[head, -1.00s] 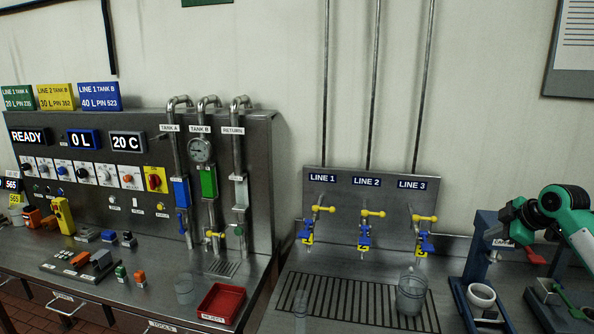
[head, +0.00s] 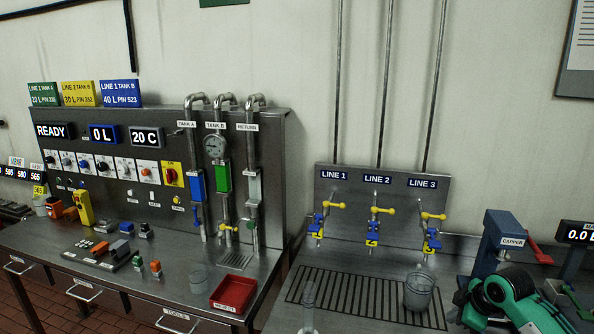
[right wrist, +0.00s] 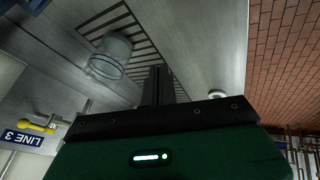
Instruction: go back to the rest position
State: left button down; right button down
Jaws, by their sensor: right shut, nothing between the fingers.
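My right arm, green and black, comes in at the lower right of the head view, in front of the capper; its fingers cannot be made out there. In the right wrist view my right gripper (right wrist: 157,85) is shut and empty, its dark fingers together. A clear beaker (right wrist: 108,57) on the drip grate (right wrist: 105,20) stands apart from the fingers, to their upper left. In the head view this beaker (head: 418,291) stands under the line 3 valve (head: 431,230). My left gripper is not in view.
The capper (head: 503,240) and a display (head: 578,234) stand at the right, close to my arm. A slim clear cylinder (head: 309,292) is at the grate's left. A red reject tray (head: 233,293) sits on the left bench. Above the grate's middle there is free room.

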jog(key=s+a+f+m+g, duration=0.1)
jog(key=s+a+f+m, duration=0.1)
jog(key=s+a+f, duration=0.6)
jog(key=s+a+f+m, duration=0.1)
jog(key=s+a+f, duration=0.55)
jog(key=s, duration=0.45)
jog(key=s+a+r+m+h, duration=0.1)
jog(key=s+m, duration=0.2)
jog(key=s, duration=0.6)
jog(key=s+a+r+m+h, duration=0.15)
jog(key=s+m, duration=0.25)
jog(key=s, duration=0.5)
notch_tip(320, 180, down, 32)
jog(key=g, duration=0.2)
jog(key=s+d+f+g, duration=0.1)
jog(key=s+d+f, duration=0.2)
jog(key=s+f, duration=1.6)
jog(key=shift+s+d+f+n, duration=0.15)
jog(key=shift+n, duration=0.15)
